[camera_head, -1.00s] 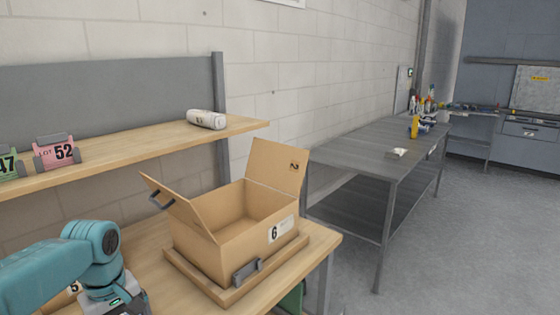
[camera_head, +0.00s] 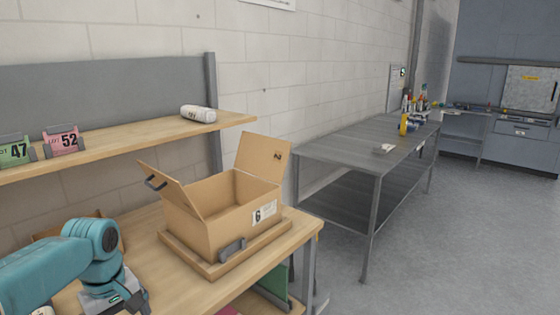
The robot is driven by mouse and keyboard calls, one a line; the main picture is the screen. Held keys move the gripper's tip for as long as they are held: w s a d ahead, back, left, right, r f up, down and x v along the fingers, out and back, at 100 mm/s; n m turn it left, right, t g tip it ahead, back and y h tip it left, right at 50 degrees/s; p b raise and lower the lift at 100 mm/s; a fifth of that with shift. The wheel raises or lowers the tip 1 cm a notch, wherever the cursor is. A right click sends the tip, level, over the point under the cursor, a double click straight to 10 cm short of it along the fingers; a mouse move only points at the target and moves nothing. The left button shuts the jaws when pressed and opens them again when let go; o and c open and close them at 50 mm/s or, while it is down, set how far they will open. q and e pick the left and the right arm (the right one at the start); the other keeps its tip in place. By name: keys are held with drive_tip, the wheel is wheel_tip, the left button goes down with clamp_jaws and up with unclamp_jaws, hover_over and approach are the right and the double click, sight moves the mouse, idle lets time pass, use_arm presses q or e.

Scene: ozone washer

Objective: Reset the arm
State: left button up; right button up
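My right arm and gripper are not in view.
The box, labelled 6, sits on a wooden tray (camera_head: 262,248) on the bench (camera_head: 270,272). A shelf (camera_head: 150,139) above bears a white cylinder (camera_head: 198,114) and cards 47 (camera_head: 14,151) and 52 (camera_head: 62,141). A grey metal table (camera_head: 345,153) stands right; the floor (camera_head: 450,240) is clear.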

use_arm(q)
drive_tip(key=s+d+f+m+h, duration=0.1)
drive_tip(key=s+d+f+m, duration=0.15)
drive_tip(key=d+f, duration=0.65)
drive_tip(key=s+d+f+m+h, duration=0.2)
drive_tip(key=d+f+m, duration=0.1)
drive_tip(key=f, duration=1.2)
drive_tip(key=s+d+f+m, duration=0.1)
drive_tip(key=s+d+f, duration=0.2)
drive_tip(key=s+f, duration=0.2)
drive_tip(key=s+d+f+m+h, duration=0.1)
drive_tip(key=s+d+f, duration=0.2)
drive_tip(key=s, duration=0.8)
wheel_tip(320, 180, down, 3)
drive_tip(key=shift+s+d+r, duration=0.1)
drive_tip(key=shift+s+d, duration=0.25)
drive_tip(key=shift+s, duration=0.05)
drive_tip(key=c, duration=0.9)
drive_tip(key=shift+a+t, duration=0.15)
drive_tip(key=shift+t, duration=0.15)
